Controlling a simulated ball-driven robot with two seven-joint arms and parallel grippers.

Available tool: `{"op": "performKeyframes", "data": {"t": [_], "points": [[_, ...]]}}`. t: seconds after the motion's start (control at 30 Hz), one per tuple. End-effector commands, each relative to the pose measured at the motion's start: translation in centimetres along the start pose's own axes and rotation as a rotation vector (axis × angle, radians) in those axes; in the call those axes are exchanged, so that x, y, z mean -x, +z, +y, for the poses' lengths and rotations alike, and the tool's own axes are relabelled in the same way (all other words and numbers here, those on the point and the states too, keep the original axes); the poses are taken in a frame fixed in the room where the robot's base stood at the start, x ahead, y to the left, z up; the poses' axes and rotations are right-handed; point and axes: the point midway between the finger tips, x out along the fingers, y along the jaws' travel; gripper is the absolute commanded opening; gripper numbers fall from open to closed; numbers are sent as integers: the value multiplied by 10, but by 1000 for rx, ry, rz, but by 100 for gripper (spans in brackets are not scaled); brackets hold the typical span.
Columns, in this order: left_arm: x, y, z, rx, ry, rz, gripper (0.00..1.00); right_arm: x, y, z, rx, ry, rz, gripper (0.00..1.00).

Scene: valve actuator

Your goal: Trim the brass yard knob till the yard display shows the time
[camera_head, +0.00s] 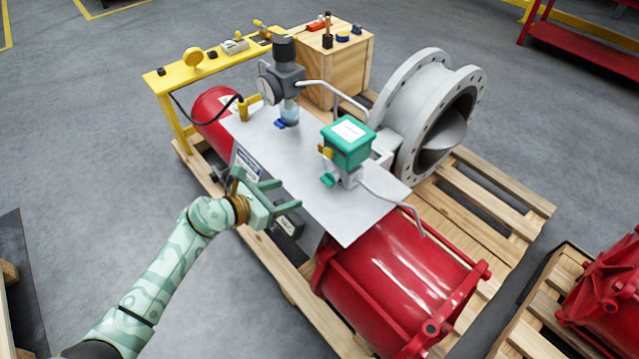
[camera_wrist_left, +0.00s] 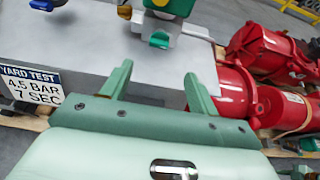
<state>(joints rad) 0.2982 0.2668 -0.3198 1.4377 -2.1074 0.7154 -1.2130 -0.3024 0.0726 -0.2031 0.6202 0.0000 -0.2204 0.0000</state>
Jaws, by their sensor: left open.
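A brass knob (camera_head: 325,151) sits on the left side of the green-capped unit (camera_head: 348,143) on the grey plate. It also shows at the top of the left wrist view (camera_wrist_left: 124,11). I cannot tell for sure that it is the yard knob. My left gripper (camera_head: 288,193) is open and empty at the plate's near left edge, apart from the knob. A small dark box with a pale face (camera_head: 287,225), perhaps the display, is partly hidden below the gripper; its reading is too small to make out. A sign (camera_wrist_left: 30,87) reads "YARD TEST 4.5 BAR 7 SEC".
A grey regulator with a gauge (camera_head: 280,82) and a blue valve handle (camera_head: 281,123) stand on the plate (camera_head: 340,225). A bent pipe (camera_head: 395,205) runs right of the green unit. A red cylinder (camera_head: 395,285) lies in front. Open floor is at left.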

Motion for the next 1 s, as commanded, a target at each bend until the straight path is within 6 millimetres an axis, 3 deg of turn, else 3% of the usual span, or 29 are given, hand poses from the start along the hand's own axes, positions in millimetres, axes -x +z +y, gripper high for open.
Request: {"op": "performKeyframes", "data": {"t": [0.1,0.3,0.5,0.93,1.0], "points": [[-35,-5,0,6,-2,-2,60,-15,6,0,1,-2,-14,36],[-85,-6,0,8,-2,0,60,-35,14,0,0,-5,-31,36],[-116,-5,0,6,-1,1,60,-48,20,2,-1,-5,-44,36],[-126,0,0,3,0,-1,60,-50,20,3,-1,-4,-46,36],[-126,0,0,3,0,0,41,-50,20,3,0,-4,-45,36]]}}
